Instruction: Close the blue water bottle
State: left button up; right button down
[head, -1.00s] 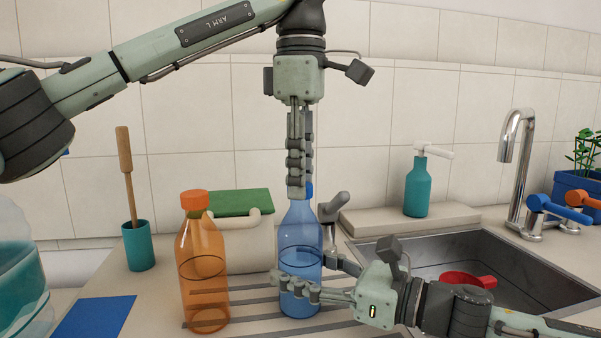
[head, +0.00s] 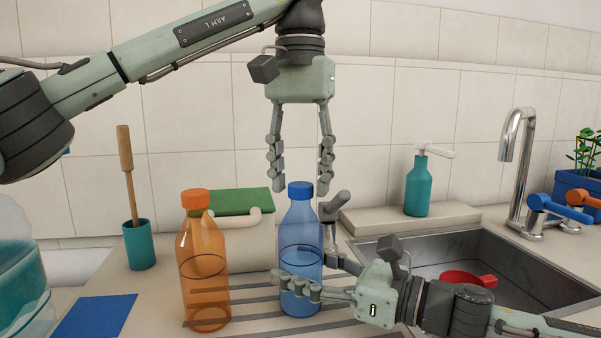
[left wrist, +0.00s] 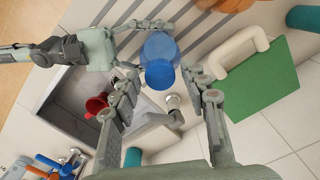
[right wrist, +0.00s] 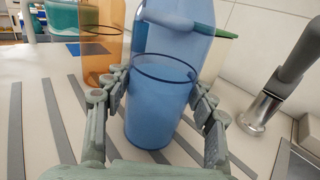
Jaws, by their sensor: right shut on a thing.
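The blue water bottle (head: 301,240) stands upright on the grooved counter, with a blue cap (head: 300,190) sitting on its neck. My left gripper (head: 299,190) points down from above with its fingers spread wide on both sides of the cap, not touching it. The left wrist view looks down on the cap (left wrist: 159,74) between the open fingers. My right gripper (head: 308,278) is shut around the lower body of the blue bottle, coming from the right. The right wrist view shows the bottle body (right wrist: 160,105) between its fingers. How tightly the cap sits cannot be told.
An orange bottle (head: 204,270) with an orange cap stands close to the left of the blue bottle. Behind are a cream container with a green top (head: 230,203) and a grey lever (head: 336,207). A sink (head: 440,255) with a red scoop lies to the right.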

pick_arm(q)
jog(key=shift+r, duration=2.25)
jog(key=shift+c, duration=0.3)
